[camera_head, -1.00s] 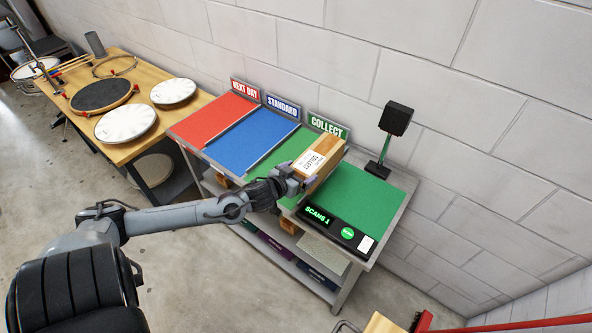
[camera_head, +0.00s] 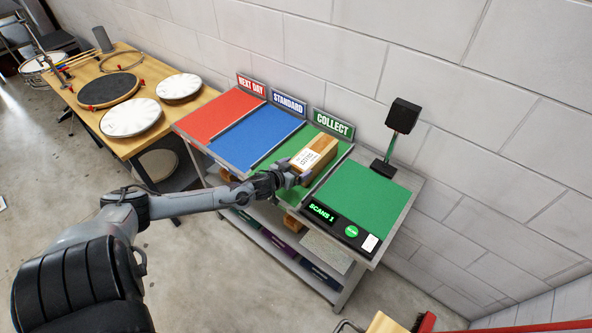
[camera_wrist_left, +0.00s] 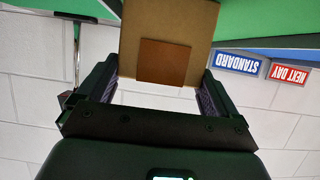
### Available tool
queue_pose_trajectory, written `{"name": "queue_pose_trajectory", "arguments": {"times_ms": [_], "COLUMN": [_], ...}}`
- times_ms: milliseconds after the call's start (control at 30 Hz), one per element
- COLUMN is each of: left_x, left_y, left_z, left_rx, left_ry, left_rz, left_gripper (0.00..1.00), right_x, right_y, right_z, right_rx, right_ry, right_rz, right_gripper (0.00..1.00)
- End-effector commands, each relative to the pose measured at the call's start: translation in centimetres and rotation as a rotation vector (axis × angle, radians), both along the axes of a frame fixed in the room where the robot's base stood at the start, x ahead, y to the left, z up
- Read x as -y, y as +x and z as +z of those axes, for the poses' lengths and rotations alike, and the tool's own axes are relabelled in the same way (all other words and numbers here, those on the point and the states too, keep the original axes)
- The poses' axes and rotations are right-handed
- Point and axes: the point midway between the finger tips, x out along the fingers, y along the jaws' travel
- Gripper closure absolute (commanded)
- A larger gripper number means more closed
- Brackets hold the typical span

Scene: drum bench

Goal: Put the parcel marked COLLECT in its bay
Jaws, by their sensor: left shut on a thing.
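A brown box parcel (camera_head: 322,150) with a white printed label is held over the green bay (camera_head: 284,150) behind which the COLLECT sign (camera_head: 333,124) stands. The label's print is too small to read surely. My left gripper (camera_head: 291,175) is shut on the parcel's near end. The left wrist view shows the parcel (camera_wrist_left: 205,22), with a darker brown patch, between the two fingers (camera_wrist_left: 158,88). I cannot tell whether the parcel touches the bay's surface. My right gripper is not in view.
Left of the green bay lie the blue STANDARD bay (camera_head: 256,137) and red NEXT DAY bay (camera_head: 219,117). At right are a green scan mat (camera_head: 372,197), a panel reading SCANS 1 (camera_head: 322,213) and a black scanner post (camera_head: 402,117). A drum table (camera_head: 150,146) stands left.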

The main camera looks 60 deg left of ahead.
Motion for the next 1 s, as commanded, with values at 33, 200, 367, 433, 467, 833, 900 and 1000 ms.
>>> {"name": "queue_pose_trajectory", "arguments": {"times_ms": [33, 200, 367, 433, 467, 833, 900, 1000], "left_x": [-0.1, -0.1, 0.0, 0.0, 0.0, 0.1, 0.2, 0.5], "left_y": [0.2, 0.1, 0.1, 0.0, 0.0, -0.3, -0.7, -1.6], "left_z": [0.0, -0.1, -0.2, -0.5, -0.5, -0.2, -0.1, 0.2], "left_rx": [0.008, 0.008, 0.007, 0.002, 0.002, 0.001, -0.001, -0.002], "left_ry": [0.001, 0.002, 0.001, 0.000, 0.000, 0.001, 0.001, 0.001], "left_rz": [0.002, 0.000, 0.001, 0.000, 0.000, 0.000, 0.000, -0.002], "left_gripper": [0.67, 0.67, 0.67, 0.04, 0.00, 0.00, 0.00, 0.00], "right_x": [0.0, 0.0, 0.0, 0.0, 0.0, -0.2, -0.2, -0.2], "right_y": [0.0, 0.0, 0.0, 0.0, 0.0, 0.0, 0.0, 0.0], "right_z": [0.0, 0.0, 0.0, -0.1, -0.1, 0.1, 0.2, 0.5], "right_rx": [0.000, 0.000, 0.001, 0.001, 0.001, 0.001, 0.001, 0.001], "right_ry": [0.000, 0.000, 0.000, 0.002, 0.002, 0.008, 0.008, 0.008], "right_rz": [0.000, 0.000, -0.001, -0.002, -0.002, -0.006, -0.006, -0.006], "right_gripper": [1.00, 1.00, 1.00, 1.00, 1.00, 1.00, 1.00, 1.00]}}
